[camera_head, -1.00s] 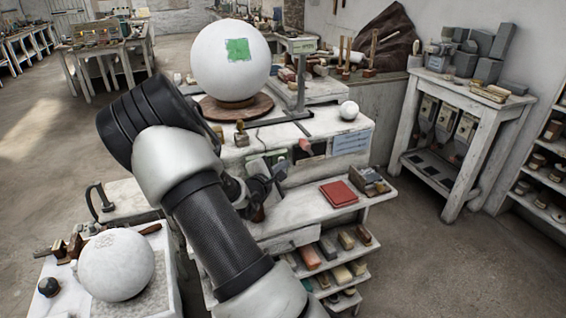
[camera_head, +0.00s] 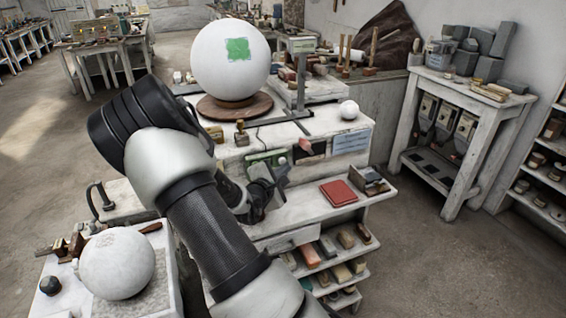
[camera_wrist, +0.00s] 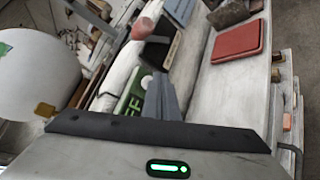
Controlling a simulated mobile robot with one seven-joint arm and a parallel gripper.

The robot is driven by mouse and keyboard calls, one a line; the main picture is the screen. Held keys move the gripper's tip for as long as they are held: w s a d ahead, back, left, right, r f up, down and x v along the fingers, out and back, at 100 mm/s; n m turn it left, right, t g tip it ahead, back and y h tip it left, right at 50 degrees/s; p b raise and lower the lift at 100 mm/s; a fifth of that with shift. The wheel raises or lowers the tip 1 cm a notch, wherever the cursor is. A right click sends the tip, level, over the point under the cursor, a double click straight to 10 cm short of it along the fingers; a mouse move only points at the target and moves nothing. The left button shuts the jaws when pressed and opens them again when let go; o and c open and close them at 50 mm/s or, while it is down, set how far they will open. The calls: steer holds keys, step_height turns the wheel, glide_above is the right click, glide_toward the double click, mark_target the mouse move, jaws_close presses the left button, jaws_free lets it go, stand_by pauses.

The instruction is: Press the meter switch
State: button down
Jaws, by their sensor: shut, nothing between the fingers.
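A green panel (camera_head: 265,157) with pale marks is on the front face of the white workbench. It also shows in the wrist view (camera_wrist: 131,98), where pale lettering is partly visible. I take it to be the meter's panel, but cannot make out the switch clearly. My gripper (camera_head: 280,173) is in front of the bench, just below and right of the panel. In the wrist view, its grey fingers (camera_wrist: 161,98) are together and empty, and they cover the panel's right part. I cannot tell whether they touch it.
A white sphere with a green patch (camera_head: 231,62) stands on a round wooden base on the bench. A red flat box (camera_head: 338,193) lies on the lower ledge to the right. A dark box (camera_head: 369,181) sits beside it. Another white sphere (camera_head: 117,264) is at lower left.

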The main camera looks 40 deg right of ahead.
steer(key=s, duration=0.2)
steer(key=s+a, duration=0.1)
steer(key=s, duration=0.1)
steer(key=shift+s+p, duration=0.3)
steer(key=shift+p, duration=0.05)
stand_by(0.3)
